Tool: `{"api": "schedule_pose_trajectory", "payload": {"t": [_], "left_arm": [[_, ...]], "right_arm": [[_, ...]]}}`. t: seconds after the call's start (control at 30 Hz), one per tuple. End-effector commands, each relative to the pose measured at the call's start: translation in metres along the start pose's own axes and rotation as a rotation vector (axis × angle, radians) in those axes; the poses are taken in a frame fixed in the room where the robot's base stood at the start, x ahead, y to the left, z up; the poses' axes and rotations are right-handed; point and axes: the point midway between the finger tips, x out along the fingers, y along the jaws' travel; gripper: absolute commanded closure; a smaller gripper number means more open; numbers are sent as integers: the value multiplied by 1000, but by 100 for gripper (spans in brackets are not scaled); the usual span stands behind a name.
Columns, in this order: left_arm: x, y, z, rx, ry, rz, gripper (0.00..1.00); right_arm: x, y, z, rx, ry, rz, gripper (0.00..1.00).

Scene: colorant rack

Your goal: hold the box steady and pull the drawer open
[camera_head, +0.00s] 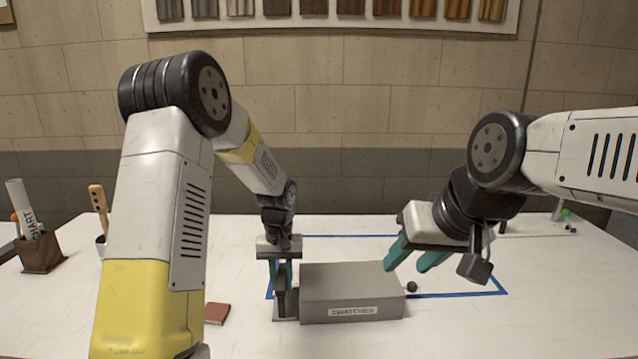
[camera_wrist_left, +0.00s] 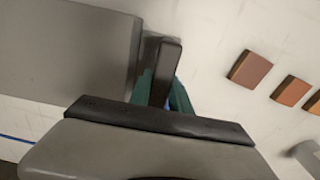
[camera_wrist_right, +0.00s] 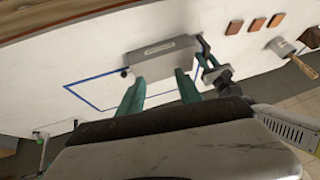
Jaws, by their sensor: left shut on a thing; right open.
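No drawer gap shows. My left gripper (camera_head: 281,282) is shut on a dark upright bar (camera_wrist_left: 166,72) at the box's left end. My right gripper (camera_head: 408,264) is open and empty, above and behind the knob end, apart from it.
Blue tape (camera_head: 478,293) outlines an area around the box. A reddish-brown swatch (camera_head: 217,313) lies left of the box; several show in the left wrist view. A brown holder (camera_head: 41,252) stands at the far left. The table right of the knob is clear.

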Motion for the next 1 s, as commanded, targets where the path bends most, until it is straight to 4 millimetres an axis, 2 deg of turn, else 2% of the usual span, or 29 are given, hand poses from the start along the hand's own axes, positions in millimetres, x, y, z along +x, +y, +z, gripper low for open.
{"api": "schedule_pose_trajectory", "payload": {"t": [0.17, 0.27, 0.47, 0.7, 1.0], "left_arm": [[0, 0, 0, 0, 1, 0, 100], [0, 0, 0, 0, 1, 0, 100], [0, 0, 0, 0, 1, 0, 100], [0, 0, 0, 0, 1, 0, 100], [0, 0, 0, 0, 1, 0, 100]], "right_arm": [[4, 3, -10, 61, -23, 0, 53], [12, 10, -25, 161, -58, 3, 53], [44, 32, -64, 457, -152, 42, 53], [99, 66, -102, 815, -249, 147, 53], [184, 119, -127, 1229, -314, 356, 53]]}}
